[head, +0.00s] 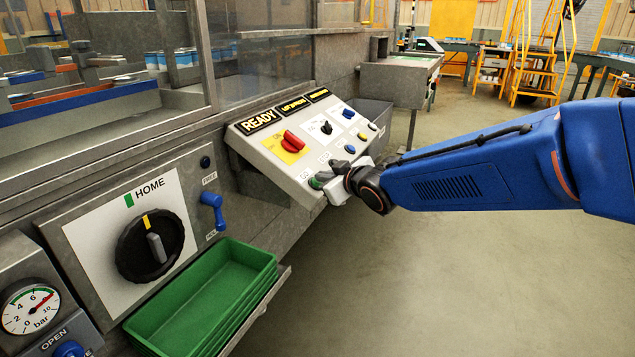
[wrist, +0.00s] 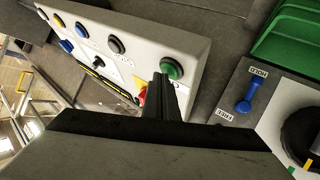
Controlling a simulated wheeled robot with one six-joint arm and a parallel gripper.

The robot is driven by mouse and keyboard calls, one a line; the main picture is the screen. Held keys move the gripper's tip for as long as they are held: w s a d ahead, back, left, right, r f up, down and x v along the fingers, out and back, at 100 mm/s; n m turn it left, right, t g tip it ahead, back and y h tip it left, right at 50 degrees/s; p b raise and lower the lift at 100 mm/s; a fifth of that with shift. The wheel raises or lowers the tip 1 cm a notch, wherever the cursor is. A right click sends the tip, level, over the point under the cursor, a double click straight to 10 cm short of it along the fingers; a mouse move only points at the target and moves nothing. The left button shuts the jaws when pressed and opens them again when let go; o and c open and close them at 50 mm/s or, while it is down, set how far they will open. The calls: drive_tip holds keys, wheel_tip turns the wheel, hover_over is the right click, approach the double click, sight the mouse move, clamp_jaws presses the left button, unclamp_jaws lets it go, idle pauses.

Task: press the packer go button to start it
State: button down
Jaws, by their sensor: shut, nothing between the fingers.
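The sloped white control panel (head: 322,112) stands at the middle in the head view and fills the upper left of the wrist view (wrist: 130,45). A green button (head: 315,183) with a dark collar sits at its near lower corner; it also shows in the wrist view (wrist: 171,67). Its label is too small to read. My gripper (head: 321,178) is shut and empty, its fingertips right at the green button. In the wrist view my fingertips (wrist: 163,77) overlap the button's lower edge. I cannot tell whether they touch it or whether it is pressed in.
A red switch on a yellow plate (head: 292,141) and a READY sign (head: 259,121) are on the panel. Other buttons sit along its right side. A HOME dial (head: 150,245), blue lever (head: 213,210) and green trays (head: 205,300) are at left. The floor at right is clear.

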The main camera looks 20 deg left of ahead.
drive_tip(key=shift+a+f, duration=0.1)
drive_tip(key=shift+f, duration=0.1)
idle(0.4)
drive_tip(key=shift+d+r, duration=0.45)
drive_tip(key=shift+r, duration=0.3)
drive_tip(key=shift+r, duration=0.15)
drive_tip(key=r, duration=0.1)
drive_tip(key=d+r, duration=0.2)
drive_tip(key=r, duration=0.1)
drive_tip(key=shift+s+d, duration=0.1)
drive_tip(key=shift+d, duration=0.15)
idle(0.8)
